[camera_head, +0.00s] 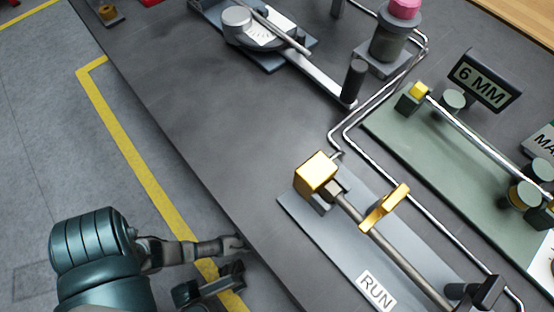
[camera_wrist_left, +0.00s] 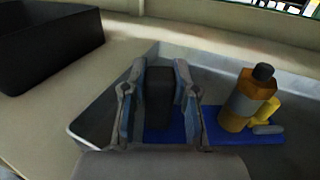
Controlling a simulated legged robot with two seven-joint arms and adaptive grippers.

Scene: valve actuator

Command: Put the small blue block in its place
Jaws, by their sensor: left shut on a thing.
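My left gripper (camera_head: 238,262) is at the lower left in the head view, beside the near edge of the bench. In the left wrist view its two fingers (camera_wrist_left: 160,92) stand on either side of a dark block (camera_wrist_left: 160,98) and are shut on it. Its shade is too dark to tell whether it is blue. A flat blue piece (camera_wrist_left: 165,137) shows below and behind the fingers, partly hidden by them. I cannot make out a small blue block in the head view. My right gripper is not in view.
The grey bench (camera_head: 180,110) has a clear area at its left. A plate with a gold-ended rod and a RUN label (camera_head: 376,290) is near the gripper. A green plate (camera_head: 425,150) lies right.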

